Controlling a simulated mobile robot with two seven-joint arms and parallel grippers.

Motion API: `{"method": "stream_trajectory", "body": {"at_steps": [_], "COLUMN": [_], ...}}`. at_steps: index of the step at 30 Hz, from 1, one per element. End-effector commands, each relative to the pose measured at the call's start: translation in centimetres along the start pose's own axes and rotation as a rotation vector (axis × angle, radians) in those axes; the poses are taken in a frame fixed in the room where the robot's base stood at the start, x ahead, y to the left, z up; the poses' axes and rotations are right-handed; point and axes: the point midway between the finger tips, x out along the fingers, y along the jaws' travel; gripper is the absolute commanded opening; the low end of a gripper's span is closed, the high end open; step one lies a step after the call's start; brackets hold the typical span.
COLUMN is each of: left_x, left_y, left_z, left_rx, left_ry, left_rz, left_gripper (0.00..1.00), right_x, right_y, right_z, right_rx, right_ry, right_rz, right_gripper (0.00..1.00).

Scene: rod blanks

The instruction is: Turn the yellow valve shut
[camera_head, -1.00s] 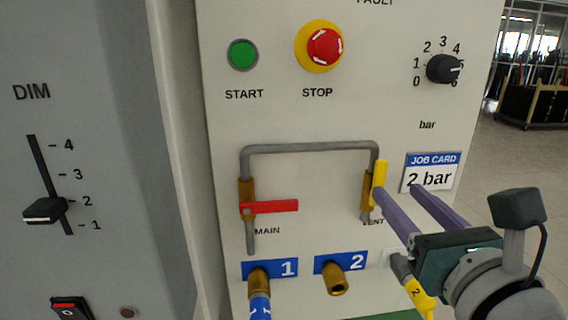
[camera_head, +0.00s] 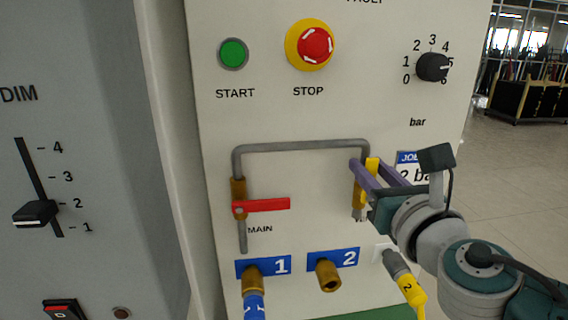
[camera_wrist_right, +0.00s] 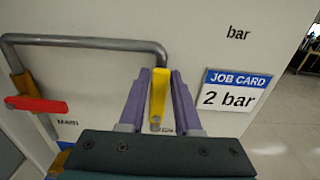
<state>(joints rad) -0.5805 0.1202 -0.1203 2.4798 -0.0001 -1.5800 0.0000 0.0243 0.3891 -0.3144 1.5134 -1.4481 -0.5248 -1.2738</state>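The yellow valve handle (camera_head: 372,166) stands upright on the brass valve at the right leg of the grey pipe loop, above the VENT label. In the right wrist view the yellow handle (camera_wrist_right: 159,95) points up between my two purple fingers. My right gripper (camera_head: 370,164) has one finger on each side of the handle; it also shows in the right wrist view (camera_wrist_right: 162,73). The fingers look spread around the handle, not clamped on it. The gripper hides part of the valve body. My left gripper is not in view.
The red MAIN handle (camera_head: 262,205) lies horizontal at the left leg. The job card (camera_head: 408,158) is partly behind my right gripper. The stop button (camera_head: 312,45) and pressure knob (camera_head: 433,67) are above.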

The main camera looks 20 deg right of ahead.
Motion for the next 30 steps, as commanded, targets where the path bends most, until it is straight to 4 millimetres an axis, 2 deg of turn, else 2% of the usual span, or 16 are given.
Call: {"method": "stream_trajectory", "body": {"at_steps": [1, 8, 22, 30], "left_x": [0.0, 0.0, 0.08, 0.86], "left_y": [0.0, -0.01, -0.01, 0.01], "left_z": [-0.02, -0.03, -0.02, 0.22], "left_rx": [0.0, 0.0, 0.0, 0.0], "left_ry": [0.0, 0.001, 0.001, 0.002], "left_rz": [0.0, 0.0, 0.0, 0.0], "left_gripper": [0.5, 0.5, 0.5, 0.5], "right_x": [-0.01, -0.02, -0.02, -0.01], "right_y": [0.0, -0.01, -0.05, -0.54], "right_z": [0.0, 0.0, -0.02, -0.17], "right_rx": [0.0, 0.0, 0.008, 0.107], "right_ry": [0.0, 0.0, -0.001, -0.002], "right_rz": [0.0, 0.0, 0.0, -0.001], "right_gripper": [0.26, 0.0, 0.0, 0.0]}}
